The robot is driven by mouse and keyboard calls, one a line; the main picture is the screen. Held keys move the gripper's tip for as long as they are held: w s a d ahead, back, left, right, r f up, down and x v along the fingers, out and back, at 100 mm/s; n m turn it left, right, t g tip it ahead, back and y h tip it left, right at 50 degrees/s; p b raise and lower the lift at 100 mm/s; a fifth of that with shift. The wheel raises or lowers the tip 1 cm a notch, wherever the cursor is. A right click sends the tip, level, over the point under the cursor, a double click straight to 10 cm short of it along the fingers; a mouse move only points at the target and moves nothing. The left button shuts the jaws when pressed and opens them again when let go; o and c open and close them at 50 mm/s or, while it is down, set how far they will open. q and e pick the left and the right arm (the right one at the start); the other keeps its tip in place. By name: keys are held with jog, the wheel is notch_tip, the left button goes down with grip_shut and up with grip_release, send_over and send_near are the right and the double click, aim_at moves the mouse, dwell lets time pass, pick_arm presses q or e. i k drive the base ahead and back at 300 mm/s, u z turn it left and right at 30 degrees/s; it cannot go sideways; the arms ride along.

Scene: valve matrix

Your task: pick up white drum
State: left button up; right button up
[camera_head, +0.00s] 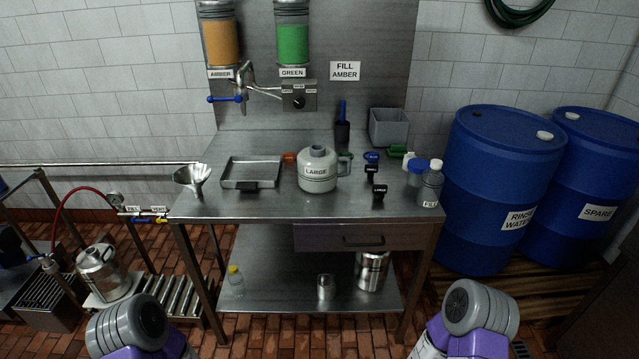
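A white drum (319,174), a squat round container labelled LARGE, stands upright on the steel table (240,203). It has a short grey neck on top and a handle on its right side. Parts of my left arm (130,325) and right arm (478,312) show at the bottom edge, well short of the table. Neither of my grippers is in view, and nothing touches the drum.
A shallow steel tray (252,186) and a funnel (193,181) lie left of the drum. Small dark items and bottles (430,184) stand right. A tap with a blue lever (225,99) is above. Blue drums (490,180) stand at right. The table's front strip is clear.

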aim_at(318, 174)
jog(key=z, duration=0.35)
jog(key=i, duration=1.15)
jog(key=u, duration=0.7)
